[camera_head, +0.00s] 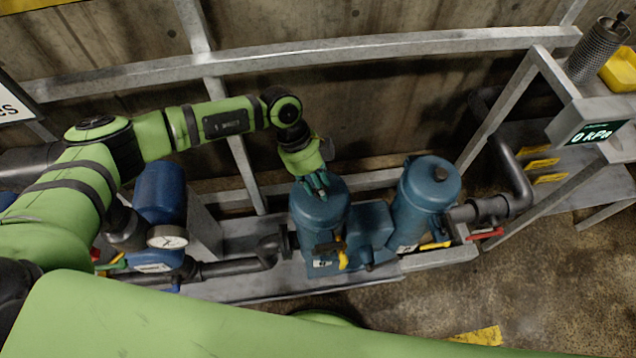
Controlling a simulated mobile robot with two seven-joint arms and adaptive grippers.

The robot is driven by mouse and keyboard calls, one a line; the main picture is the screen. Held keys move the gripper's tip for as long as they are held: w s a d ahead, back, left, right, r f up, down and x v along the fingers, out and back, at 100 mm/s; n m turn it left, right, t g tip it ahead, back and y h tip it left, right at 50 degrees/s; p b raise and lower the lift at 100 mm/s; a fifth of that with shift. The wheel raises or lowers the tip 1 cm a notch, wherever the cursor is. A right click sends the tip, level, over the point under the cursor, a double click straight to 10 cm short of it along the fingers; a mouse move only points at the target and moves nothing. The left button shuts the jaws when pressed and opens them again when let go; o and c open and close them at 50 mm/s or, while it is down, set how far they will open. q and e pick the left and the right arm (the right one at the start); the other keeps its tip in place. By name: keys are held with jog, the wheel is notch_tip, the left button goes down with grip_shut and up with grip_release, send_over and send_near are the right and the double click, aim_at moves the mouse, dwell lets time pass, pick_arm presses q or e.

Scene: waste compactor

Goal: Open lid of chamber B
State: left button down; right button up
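Two blue cylindrical chambers stand side by side on a metal frame. The left chamber (318,222) has a yellow-handled valve on its front. The right chamber (422,200) has a closed domed lid with a dark knob (440,173). Their small labels are too small to read, so I cannot tell which is B. My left gripper (316,190) points down at the top of the left chamber, touching or just above it. It hides much of that lid, and its fingers are too small to tell open from shut. My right gripper is not in view.
A metal rail (330,55) runs behind the chambers. A pressure gauge (167,237) and blue tank (160,192) stand at left. A display (598,133) reads 0 kPa at right, near a red valve handle (486,234). My green arm crosses the bottom.

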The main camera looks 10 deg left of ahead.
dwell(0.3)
pick_arm(q)
jog(key=shift+w+a+r+g+b, duration=0.1)
jog(key=shift+w+r+g+b, duration=0.15)
jog(key=shift+w+g+b, duration=0.4)
jog(key=shift+g+h, duration=0.5)
jog(key=shift+g, duration=0.15)
jog(key=w+r+b, duration=0.1)
jog(key=b, duration=0.1)
jog(key=w+a+r+b, duration=0.1)
jog(key=w+b, duration=0.1)
jog(key=shift+w+r, duration=0.1)
jog(key=shift+w+a+r+b, duration=0.25)
jog(key=shift+w+r+b, duration=0.1)
jog(key=shift+w+b, duration=0.25)
jog(key=shift+w+a+r+b, duration=0.15)
jog(key=shift+w+a+b, duration=0.05)
jog(key=shift+w+b, duration=0.2)
jog(key=shift+w+a+r+b, duration=0.1)
jog(key=shift+w+a+b, duration=0.15)
jog(key=shift+w, duration=0.2)
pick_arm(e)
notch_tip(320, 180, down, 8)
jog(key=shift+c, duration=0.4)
